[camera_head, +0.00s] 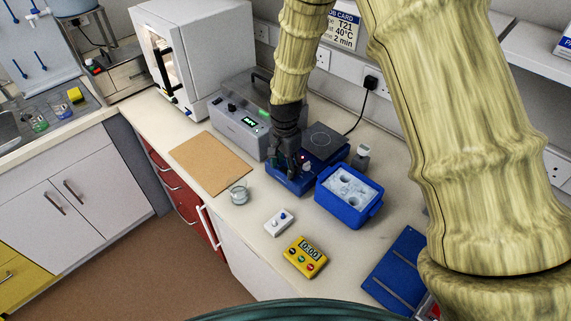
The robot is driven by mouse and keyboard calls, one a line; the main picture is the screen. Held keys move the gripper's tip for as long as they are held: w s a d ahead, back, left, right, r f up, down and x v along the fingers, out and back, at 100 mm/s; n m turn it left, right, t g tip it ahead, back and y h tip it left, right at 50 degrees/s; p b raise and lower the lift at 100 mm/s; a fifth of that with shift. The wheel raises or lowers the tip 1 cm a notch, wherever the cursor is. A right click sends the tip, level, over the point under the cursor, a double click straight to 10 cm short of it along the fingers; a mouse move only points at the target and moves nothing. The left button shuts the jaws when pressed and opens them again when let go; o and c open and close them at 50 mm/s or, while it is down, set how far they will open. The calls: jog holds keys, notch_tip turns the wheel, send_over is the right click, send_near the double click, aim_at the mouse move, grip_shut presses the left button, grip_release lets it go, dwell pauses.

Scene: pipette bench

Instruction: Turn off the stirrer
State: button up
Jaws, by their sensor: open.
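The stirrer (280,181) is a blue unit with a dark top plate marked with a circle, on the bench against the back wall. A small red light shows near its front controls. My gripper (291,172) points down over the stirrer's front part, in front of the plate. Its dark fingers hide part of the front panel. It looks open and empty. I cannot tell whether the fingers touch the stirrer, or make out its knobs clearly.
A blue ice box (330,208) stands close to the right of the stirrer. A grey bath with a green display (238,123) stands left. A brown board (207,164) lies left.

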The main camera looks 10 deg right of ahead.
aim_at(285, 170)
jog(key=shift+r, duration=0.1)
notch_tip(285, 170, up, 12)
dwell(0.6)
dwell(0.5)
